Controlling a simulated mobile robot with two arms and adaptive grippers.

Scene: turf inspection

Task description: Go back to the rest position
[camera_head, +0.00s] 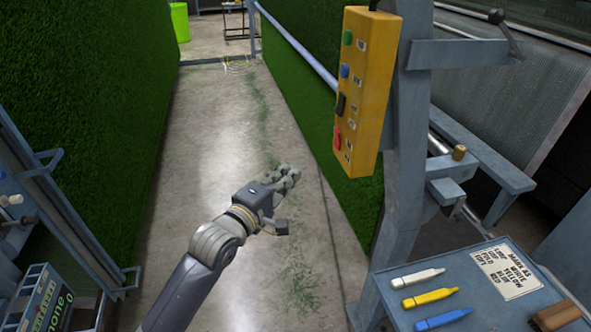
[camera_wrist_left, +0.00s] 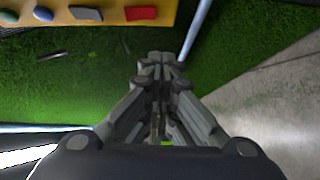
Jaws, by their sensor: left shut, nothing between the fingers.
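My left gripper (camera_head: 287,176) is in the middle of the head view, held above the concrete floor with its arm coming in from the lower left. Its fingers are closed together and hold nothing. In the left wrist view the closed fingers (camera_wrist_left: 162,68) point toward green turf. The yellow control box (camera_head: 358,92), with green, blue, black and red controls, hangs on a grey post to the right of the gripper, apart from it. My right gripper does not show.
A grey shelf (camera_head: 385,283) at the lower right holds white, yellow and blue markers and a printed card (camera_head: 505,270). Turf walls (camera_head: 80,90) flank the aisle. A green bin (camera_head: 180,22) stands far back. The concrete aisle floor (camera_head: 205,130) is mostly clear, with scattered turf bits.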

